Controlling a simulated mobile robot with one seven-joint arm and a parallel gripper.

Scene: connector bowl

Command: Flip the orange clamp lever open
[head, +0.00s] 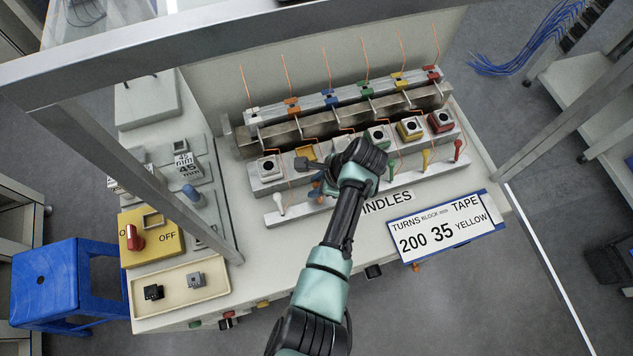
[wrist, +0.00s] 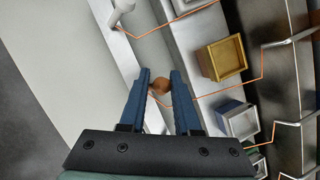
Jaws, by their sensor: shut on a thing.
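The orange clamp lever shows in the wrist view as a small orange-brown knob (wrist: 161,86) between my two blue fingers. My gripper (wrist: 161,80) is closed on this knob near the fingertips. In the head view my gripper (head: 317,186) is over the lever row, just right of the white lever (head: 279,204). The lever's shaft and tilt cannot be made out.
Green (head: 391,170), yellow (head: 426,158) and red (head: 458,148) levers stand to the right along the rail. A row of square blocks, including a yellow-orange one (wrist: 222,58), lies behind, with copper wires running over it. A sign (head: 445,227) lies at the front right.

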